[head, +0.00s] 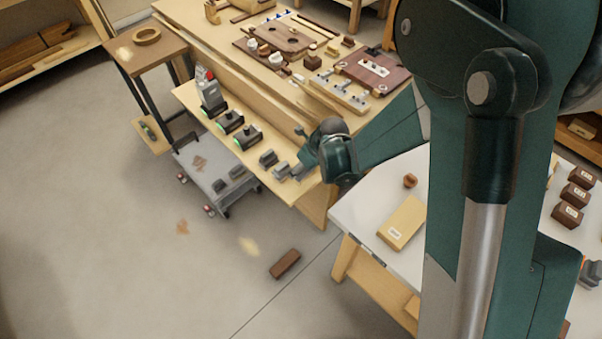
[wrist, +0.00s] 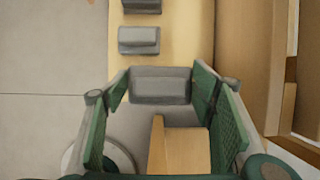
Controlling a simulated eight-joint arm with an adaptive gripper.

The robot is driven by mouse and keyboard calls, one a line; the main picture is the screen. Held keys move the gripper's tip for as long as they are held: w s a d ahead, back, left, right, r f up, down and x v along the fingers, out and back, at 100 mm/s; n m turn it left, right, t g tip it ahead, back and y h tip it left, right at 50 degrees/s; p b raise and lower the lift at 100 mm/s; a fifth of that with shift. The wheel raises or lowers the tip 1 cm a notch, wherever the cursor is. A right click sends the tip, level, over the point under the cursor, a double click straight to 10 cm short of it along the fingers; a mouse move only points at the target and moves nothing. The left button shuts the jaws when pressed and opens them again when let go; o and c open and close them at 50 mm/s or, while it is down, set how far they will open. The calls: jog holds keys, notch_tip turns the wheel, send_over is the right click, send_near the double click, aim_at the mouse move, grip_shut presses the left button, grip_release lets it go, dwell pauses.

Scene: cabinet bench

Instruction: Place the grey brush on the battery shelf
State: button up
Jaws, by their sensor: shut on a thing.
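My gripper (head: 303,165) is at the near right end of the light wooden shelf (head: 272,188) along the bench front. In the wrist view its green-padded fingers (wrist: 162,88) are closed on the grey brush (wrist: 160,85), a grey block shape between the tips. A tan wooden piece (wrist: 182,150) shows between the fingers; I cannot tell whether it belongs to the brush. Two grey blocks (head: 268,157) (head: 281,170) sit in line on the shelf, just left of my gripper. I cannot tell whether the brush touches the shelf.
Farther along the shelf are two green-and-black devices (head: 230,122) and a grey device with a red top (head: 210,92). A grey cart (head: 205,165) with grey blocks stands below. A white table (head: 365,215) is to the right. A brown block (head: 285,264) lies on open floor.

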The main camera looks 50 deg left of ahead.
aim_at(303, 173)
jog(key=shift+f, duration=0.2)
jog(key=shift+f+b, duration=0.45)
jog(key=shift+f, duration=1.4)
jog(key=shift+f, duration=0.15)
jog(key=o, duration=0.9)
jog(key=shift+r, duration=0.2)
jog(key=shift+p+v, duration=1.25)
jog(key=shift+v, duration=4.7)
